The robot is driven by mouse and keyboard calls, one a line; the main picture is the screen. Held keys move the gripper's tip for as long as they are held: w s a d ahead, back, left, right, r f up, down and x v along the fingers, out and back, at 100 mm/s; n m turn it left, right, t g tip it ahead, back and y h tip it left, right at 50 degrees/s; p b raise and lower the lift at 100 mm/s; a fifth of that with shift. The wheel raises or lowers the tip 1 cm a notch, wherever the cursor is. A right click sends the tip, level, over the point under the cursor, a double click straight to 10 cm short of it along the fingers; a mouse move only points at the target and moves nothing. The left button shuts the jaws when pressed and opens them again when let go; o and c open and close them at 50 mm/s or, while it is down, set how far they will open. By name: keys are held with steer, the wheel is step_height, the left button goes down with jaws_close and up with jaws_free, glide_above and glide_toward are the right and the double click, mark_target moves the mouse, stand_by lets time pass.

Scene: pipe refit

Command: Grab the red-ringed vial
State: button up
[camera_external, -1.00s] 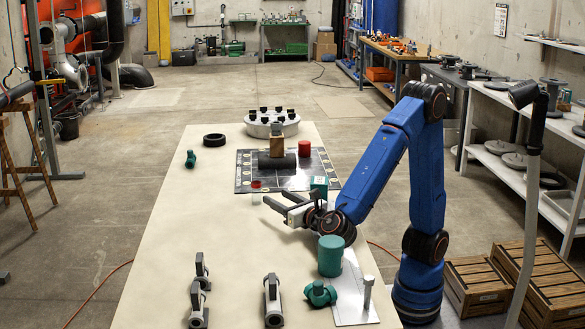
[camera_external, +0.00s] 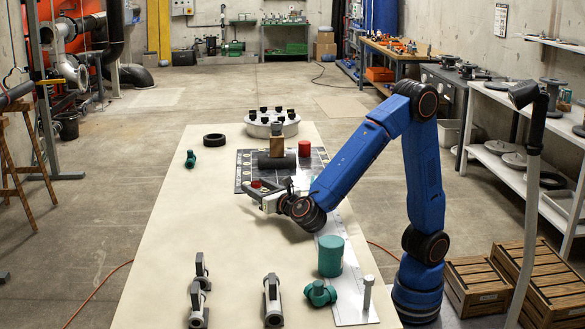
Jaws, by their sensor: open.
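The red-ringed vial (camera_external: 256,184) stands near the front left of the dark gridded board; only its red part shows clearly. The red part shows between the fingers in the picture. The lower part of the vial is hidden by my gripper. I cannot tell whether a finger touches it.
A green cylinder (camera_external: 330,256) and grey fittings (camera_external: 272,300) stand nearer. The table's left middle (camera_external: 190,220) is clear.

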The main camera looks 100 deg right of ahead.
steer(key=shift+s+f+x, duration=0.1)
steer(key=shift+x, duration=1.2)
steer(key=shift+s+f+x, duration=0.1)
steer(key=shift+s+x, duration=0.05)
steer(key=shift+x, duration=1.15)
steer(key=shift+d, duration=0.15)
steer(key=c, duration=1.1)
